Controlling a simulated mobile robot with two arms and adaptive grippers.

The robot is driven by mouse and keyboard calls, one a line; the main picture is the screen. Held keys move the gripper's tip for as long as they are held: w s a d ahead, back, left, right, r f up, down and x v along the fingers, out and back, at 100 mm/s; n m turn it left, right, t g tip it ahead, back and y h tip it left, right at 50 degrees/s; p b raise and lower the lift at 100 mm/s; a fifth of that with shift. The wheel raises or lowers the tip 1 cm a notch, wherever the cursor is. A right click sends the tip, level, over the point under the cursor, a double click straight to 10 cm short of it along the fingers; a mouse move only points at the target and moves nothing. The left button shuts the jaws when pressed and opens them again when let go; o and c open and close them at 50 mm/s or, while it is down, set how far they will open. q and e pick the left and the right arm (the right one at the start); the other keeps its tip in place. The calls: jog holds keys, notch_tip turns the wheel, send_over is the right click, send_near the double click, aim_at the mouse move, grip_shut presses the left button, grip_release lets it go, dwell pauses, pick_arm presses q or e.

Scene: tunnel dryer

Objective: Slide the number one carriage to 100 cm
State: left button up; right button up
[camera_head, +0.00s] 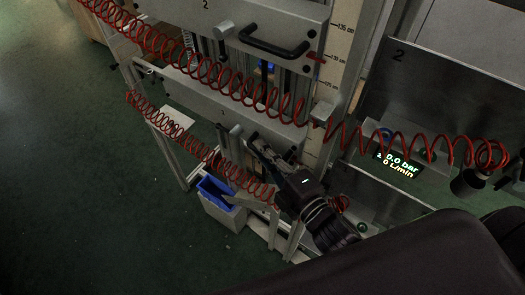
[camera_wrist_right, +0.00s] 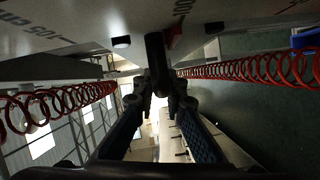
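A red pointer (camera_wrist_right: 174,37) is close to a scale label that seems to read 100, partly cut off. The 105 cm label is further left. My left gripper is not in view.
The number two carriage (camera_head: 240,22), with its own black handle (camera_head: 275,42), is above. The upright scale (camera_head: 338,45) shows 125 to 135 cm. Coiled red hoses (camera_head: 225,90) cross the frame. A blue-lined bin (camera_head: 222,203) stands on the floor. A display (camera_head: 396,163) is at right.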

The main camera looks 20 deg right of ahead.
jog(key=o, duration=0.4)
jog(key=shift+c, duration=0.2)
jog(key=v, duration=1.2)
